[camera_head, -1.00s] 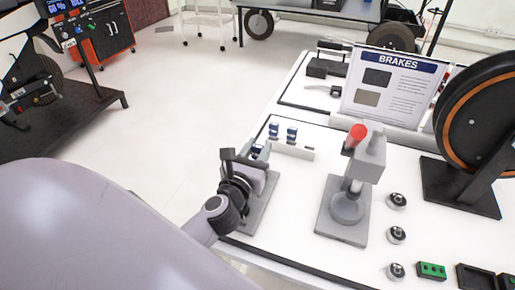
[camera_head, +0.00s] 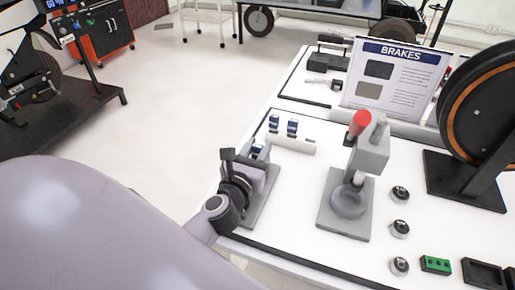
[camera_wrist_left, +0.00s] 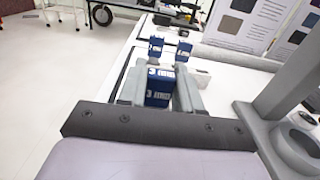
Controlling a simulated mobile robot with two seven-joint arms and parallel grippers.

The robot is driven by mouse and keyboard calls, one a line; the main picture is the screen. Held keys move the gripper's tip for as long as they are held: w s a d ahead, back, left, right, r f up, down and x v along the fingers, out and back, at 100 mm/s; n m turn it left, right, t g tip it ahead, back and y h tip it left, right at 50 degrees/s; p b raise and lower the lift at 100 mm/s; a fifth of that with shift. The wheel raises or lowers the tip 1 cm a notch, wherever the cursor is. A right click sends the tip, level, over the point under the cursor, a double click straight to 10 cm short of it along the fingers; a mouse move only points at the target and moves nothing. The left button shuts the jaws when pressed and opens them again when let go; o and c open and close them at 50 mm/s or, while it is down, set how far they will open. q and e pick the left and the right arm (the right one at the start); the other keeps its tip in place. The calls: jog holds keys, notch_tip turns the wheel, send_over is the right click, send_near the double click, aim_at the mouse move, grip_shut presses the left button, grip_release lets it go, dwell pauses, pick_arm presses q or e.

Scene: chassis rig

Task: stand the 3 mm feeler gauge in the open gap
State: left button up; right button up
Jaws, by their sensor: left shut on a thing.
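My left gripper (camera_head: 257,157) is shut on the 3 mm feeler gauge, a blue block marked 3 that shows between the fingers in the left wrist view (camera_wrist_left: 159,88). In the head view the gripper hides most of it. A grey plate (camera_head: 263,202) lies under and beside the gripper; whatever stands on it is largely hidden. I cannot make out the open gap. Two other blue gauges (camera_head: 274,122) (camera_head: 292,126) stand in a pale rack (camera_head: 300,146) just beyond the gripper. My right gripper is not in view.
A grey press-like stand (camera_head: 345,205) with a red knob (camera_head: 360,121) stands right of the gripper. Beyond are a BRAKES board (camera_head: 398,78) and a wheel on a stand (camera_head: 480,120). Several small round parts and a green block (camera_head: 435,264) lie at right.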

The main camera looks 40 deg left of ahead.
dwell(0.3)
pick_arm(q)
jog(key=o, duration=1.1)
jog(key=v, duration=0.6)
jog(key=shift+f+b, duration=0.15)
jog(key=shift+b, duration=0.25)
jog(key=shift+s+d, duration=0.1)
jog(key=shift+s, duration=0.45)
